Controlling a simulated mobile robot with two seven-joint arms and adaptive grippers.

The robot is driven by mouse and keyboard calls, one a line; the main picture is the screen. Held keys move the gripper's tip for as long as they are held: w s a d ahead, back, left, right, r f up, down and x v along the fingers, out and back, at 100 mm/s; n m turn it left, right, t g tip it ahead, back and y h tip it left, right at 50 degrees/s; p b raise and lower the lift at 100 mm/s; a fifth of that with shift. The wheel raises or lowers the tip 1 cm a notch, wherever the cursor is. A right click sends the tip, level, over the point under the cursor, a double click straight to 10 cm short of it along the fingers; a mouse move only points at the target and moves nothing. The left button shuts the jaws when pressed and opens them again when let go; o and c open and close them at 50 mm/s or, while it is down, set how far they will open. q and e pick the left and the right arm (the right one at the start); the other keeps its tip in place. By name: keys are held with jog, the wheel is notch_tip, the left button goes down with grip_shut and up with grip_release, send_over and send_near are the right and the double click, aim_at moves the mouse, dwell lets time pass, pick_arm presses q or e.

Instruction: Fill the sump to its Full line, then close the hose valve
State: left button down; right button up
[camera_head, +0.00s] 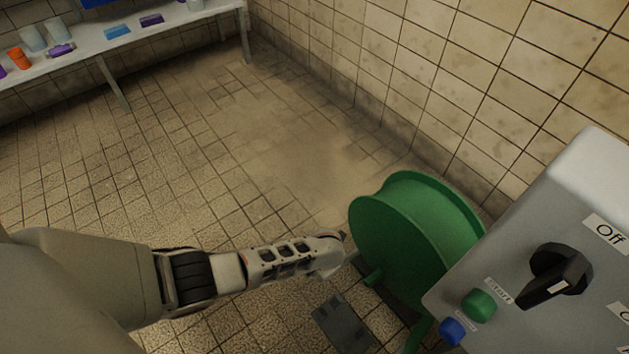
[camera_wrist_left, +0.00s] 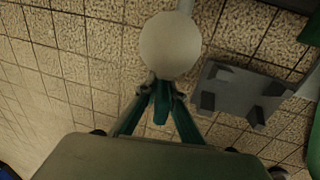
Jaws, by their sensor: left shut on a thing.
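My left gripper (camera_head: 338,250) reaches in from the left, low beside the green hose reel (camera_head: 410,235). In the left wrist view the fingers of the left gripper (camera_wrist_left: 162,92) are drawn together at the lower edge of a pale, round-ended thing (camera_wrist_left: 170,45) and are shut on it. The grip itself is partly hidden, and I cannot tell whether this thing is the hose valve. The sump and its Full line are not in view. My right gripper is not in view.
A grey control box (camera_head: 510,270) with a black knob (camera_head: 560,275), a green button (camera_head: 479,305) and a blue button (camera_head: 452,331) stands at right. A grey plate (camera_head: 342,325) lies on the floor. A shelf (camera_head: 75,50) bears several containers at back left. The middle floor is clear.

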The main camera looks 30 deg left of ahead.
pick_arm(q)
jog(key=shift+s+a+f+t+y, duration=0.1)
jog(key=shift+t+y, duration=0.3)
jog(key=shift+y, duration=0.8)
jog(key=shift+a+t+y+b, duration=0.2)
jog(key=shift+y+b, duration=0.15)
jog(key=shift+y, duration=0.25)
jog(key=shift+a+t+y+b, duration=0.2)
jog(key=shift+y+b, duration=0.1)
jog(key=shift+y, duration=0.3)
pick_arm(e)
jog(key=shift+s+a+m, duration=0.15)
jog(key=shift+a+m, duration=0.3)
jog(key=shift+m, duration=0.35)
pick_arm(q)
jog(key=c, duration=2.2)
grip_release()
jog(key=shift+o, duration=0.2)
jog(key=shift+r, duration=0.2)
jog(key=shift+d, duration=0.1)
